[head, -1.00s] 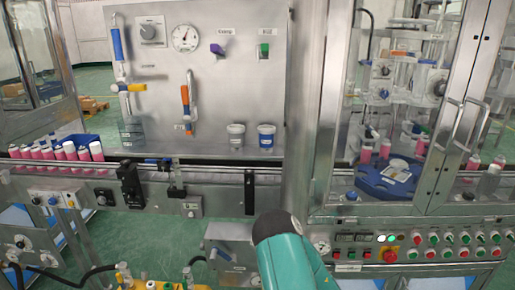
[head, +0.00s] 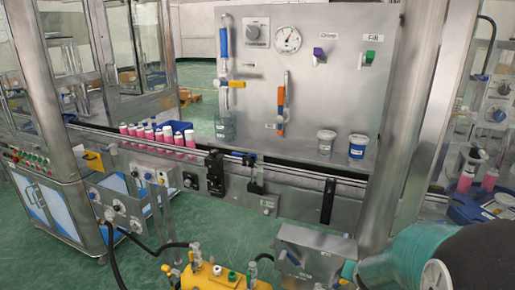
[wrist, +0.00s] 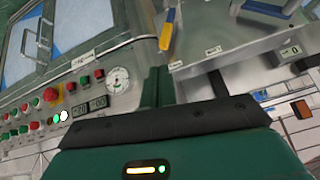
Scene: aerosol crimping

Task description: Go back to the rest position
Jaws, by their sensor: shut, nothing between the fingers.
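My gripper (wrist: 158,86) shows in the wrist view as a green body with a dark bar and a lit strip, with dark green finger parts above it. It is shut and I see nothing held in it. A control panel with buttons and a round gauge (wrist: 118,78) lies beyond it on the left. In the head view only a teal and black part of my arm shows at the lower right; the gripper itself is not visible there.
The steel panel (head: 262,88) with gauge and valves stands ahead. Pink bottles (head: 157,136) stand on the conveyor (head: 290,173). A yellow tank (head: 215,277) is low in front. Green floor shows at left.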

